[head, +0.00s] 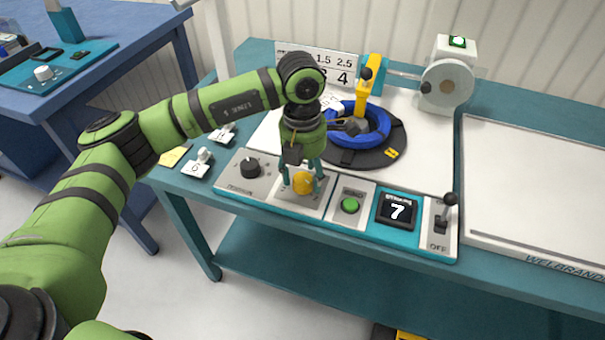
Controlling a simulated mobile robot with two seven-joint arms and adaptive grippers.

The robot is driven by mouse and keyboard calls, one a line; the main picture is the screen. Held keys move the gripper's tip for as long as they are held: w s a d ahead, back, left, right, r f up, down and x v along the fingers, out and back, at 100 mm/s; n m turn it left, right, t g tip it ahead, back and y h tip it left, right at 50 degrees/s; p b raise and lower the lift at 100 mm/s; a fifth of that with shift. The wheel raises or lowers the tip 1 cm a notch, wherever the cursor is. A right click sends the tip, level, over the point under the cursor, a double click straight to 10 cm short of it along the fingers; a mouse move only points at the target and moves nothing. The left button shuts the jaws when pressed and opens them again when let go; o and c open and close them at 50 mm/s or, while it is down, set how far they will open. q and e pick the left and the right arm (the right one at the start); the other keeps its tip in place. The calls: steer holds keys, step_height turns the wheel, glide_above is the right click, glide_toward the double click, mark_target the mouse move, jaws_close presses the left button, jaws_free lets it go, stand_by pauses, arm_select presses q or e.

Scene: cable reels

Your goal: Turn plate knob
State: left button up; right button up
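A yellow knob (303,182) sits on a light panel plate of the teal control strip. My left gripper (303,186) points down over it, with a teal finger on either side of the knob. The fingers are spread, and the knob stands between them; whether they touch it is hard to tell. The gripper body hides part of the plate behind. A black knob (250,168) sits on the panel to the left. My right gripper is not in view.
Right of the yellow knob are a green button (350,205), a display (397,210) reading 7 and a lever (447,210) by the word OFF. Behind stand a blue cable coil (377,151) on a black disc and a grey reel machine (446,85). A white tray (535,180) lies right.

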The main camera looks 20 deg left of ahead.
mark_target(303, 175)
arm_select(q)
steer(key=shift+s+f, duration=0.1)
steer(key=shift+f, duration=0.1)
steer(key=shift+r, duration=0.2)
step_height(303, 175, up, 12)
steer(key=shift+a+f, duration=0.15)
steer(key=shift+a, duration=0.05)
stand_by(0.5)
